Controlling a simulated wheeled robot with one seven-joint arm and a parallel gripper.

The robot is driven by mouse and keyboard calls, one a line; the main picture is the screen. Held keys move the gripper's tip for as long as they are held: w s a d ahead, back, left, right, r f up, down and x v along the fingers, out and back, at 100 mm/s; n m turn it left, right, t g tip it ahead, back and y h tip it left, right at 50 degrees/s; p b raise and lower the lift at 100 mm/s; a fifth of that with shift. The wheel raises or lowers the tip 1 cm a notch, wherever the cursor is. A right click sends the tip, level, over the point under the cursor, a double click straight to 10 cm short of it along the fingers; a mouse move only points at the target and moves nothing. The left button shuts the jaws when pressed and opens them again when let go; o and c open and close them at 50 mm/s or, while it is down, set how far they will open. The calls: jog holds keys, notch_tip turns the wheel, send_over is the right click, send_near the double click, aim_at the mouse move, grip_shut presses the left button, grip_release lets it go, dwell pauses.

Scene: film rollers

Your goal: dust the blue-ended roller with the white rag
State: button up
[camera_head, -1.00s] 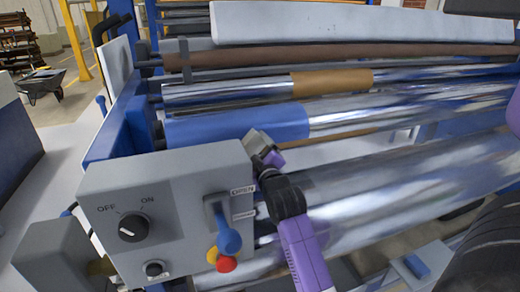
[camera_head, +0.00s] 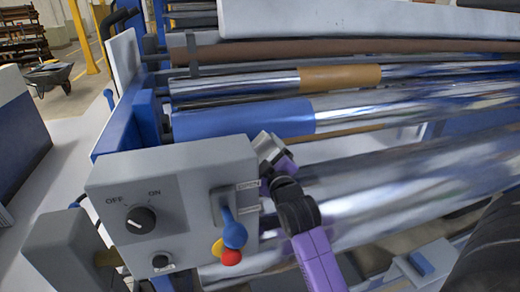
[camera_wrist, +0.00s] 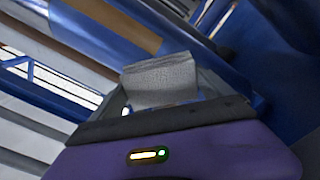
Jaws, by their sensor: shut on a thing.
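The blue-ended roller (camera_head: 243,121) lies across the machine, its left end blue and the rest shiny chrome. My gripper (camera_head: 273,151) is just below the right part of the blue end, by the upper right corner of the control box. It is shut on the white rag (camera_head: 264,141), which looks like a small pale grey pad. In the wrist view the rag (camera_wrist: 160,80) stands up between the jaws, with blue surfaces behind it. I cannot tell whether the rag touches the roller.
A large chrome roller (camera_head: 400,190) runs to the right of my gripper. The grey control box (camera_head: 175,215) with knobs and a blue-handled lever (camera_head: 233,232) stands close on the left.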

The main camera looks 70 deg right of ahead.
jog(key=shift+s+a, duration=0.45)
jog(key=shift+a, duration=0.05)
jog(key=shift+v, duration=1.5)
